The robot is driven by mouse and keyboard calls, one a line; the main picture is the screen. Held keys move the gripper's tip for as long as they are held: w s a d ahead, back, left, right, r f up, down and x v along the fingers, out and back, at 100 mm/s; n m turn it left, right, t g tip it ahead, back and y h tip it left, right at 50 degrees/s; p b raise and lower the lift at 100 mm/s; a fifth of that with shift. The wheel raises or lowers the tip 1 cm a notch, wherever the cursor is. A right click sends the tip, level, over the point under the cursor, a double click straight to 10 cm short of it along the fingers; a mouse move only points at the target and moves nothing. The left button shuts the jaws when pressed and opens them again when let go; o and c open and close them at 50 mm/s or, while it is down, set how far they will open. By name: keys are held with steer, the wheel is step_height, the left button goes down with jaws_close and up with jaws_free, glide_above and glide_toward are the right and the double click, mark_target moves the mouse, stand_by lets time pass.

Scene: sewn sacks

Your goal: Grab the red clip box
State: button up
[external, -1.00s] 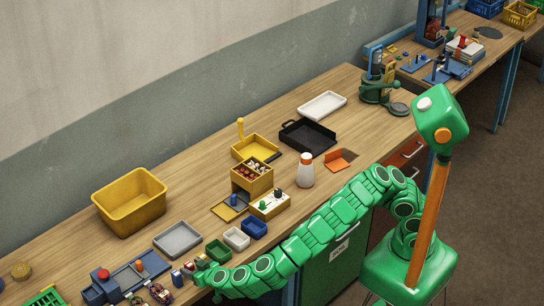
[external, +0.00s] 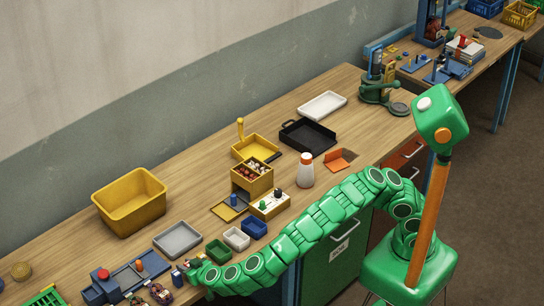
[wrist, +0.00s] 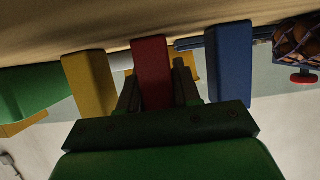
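The red clip box (wrist: 152,72) stands in the middle of the wrist view, between the two dark fingers of my gripper (wrist: 157,88). One finger is on each side of it, close to its sides; I cannot see clear contact or squeezing. The fingers are apart. A yellow box (wrist: 90,82) stands to the left of it and a blue box (wrist: 230,65) to the right, both outside the fingers. In the external view my gripper (external: 190,272) is low at the bench's front edge, and the red box is not clearly visible there.
A green bin (external: 217,251), a white bin (external: 236,239) and a blue bin (external: 254,228) stand just right of my gripper. A grey tray (external: 178,238) lies behind it. Small clutter and a blue fixture (external: 125,279) are to the left. Bare wood lies farther back.

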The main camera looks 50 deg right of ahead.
steer(key=shift+c, duration=1.2)
steer(key=shift+r, duration=1.8)
steer(key=shift+s+d+r, duration=0.3)
steer(key=shift+d+r, duration=0.05)
steer(key=shift+d, duration=0.05)
steer(key=s+d+r, duration=0.8)
steer(key=d, duration=0.2)
steer(key=shift+r, duration=0.4)
